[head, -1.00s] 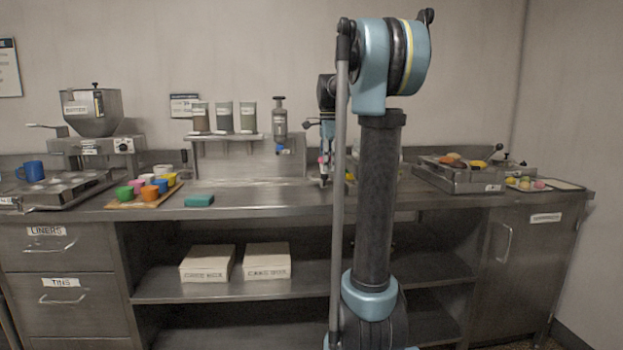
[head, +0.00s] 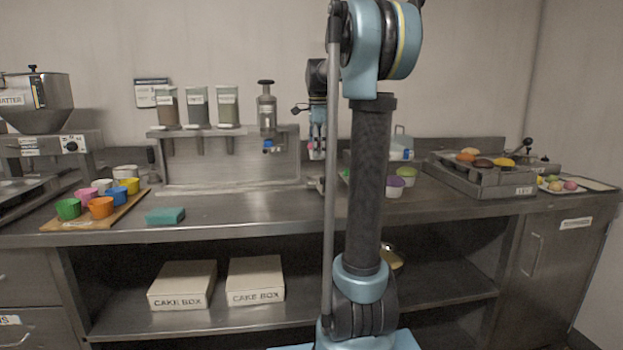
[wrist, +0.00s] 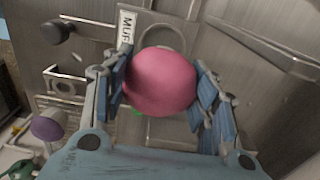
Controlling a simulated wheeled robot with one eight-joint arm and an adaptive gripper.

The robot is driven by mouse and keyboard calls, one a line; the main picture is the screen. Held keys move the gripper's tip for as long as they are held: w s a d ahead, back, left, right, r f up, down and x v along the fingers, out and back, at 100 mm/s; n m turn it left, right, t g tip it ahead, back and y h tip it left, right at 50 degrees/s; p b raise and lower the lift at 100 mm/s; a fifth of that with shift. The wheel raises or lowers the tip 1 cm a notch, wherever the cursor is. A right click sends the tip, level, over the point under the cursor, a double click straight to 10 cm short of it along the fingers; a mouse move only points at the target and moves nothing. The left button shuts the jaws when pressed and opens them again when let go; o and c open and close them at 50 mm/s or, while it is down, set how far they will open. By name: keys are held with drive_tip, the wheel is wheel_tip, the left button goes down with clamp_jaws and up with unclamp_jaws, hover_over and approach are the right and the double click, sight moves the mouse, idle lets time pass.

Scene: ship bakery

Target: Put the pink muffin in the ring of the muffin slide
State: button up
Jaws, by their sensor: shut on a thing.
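The pink muffin (wrist: 160,82) shows as a smooth pink dome in the wrist view. My gripper (wrist: 162,92) is shut on it, with blue-padded fingers at its left and right sides. Just beyond the muffin, a round metal ring outline (wrist: 163,33) shows on a steel fixture beside a label starting "MUF" (wrist: 126,28). The muffin hides the ring's near part, and I cannot tell the gap between them. In the head view my gripper (head: 318,150) is small and partly hidden by my arm above the counter.
A purple cup (head: 393,188) stands right of my arm, with a tray of muffins (head: 480,180) farther right. Coloured cups stand on a board (head: 130,210) at left, near a teal sponge (head: 165,215). A dispenser rack (head: 225,132) stands behind. The front counter centre is clear.

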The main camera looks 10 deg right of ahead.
drive_tip(key=shift+w, duration=0.3)
drive_tip(key=shift+a, duration=0.1)
wheel_tip(320, 180, up, 3)
drive_tip(key=shift+s+f, duration=0.1)
drive_tip(key=shift+f, duration=4.95)
drive_tip(key=o, duration=0.8)
wheel_tip(320, 180, up, 12)
drive_tip(key=shift+r, duration=0.1)
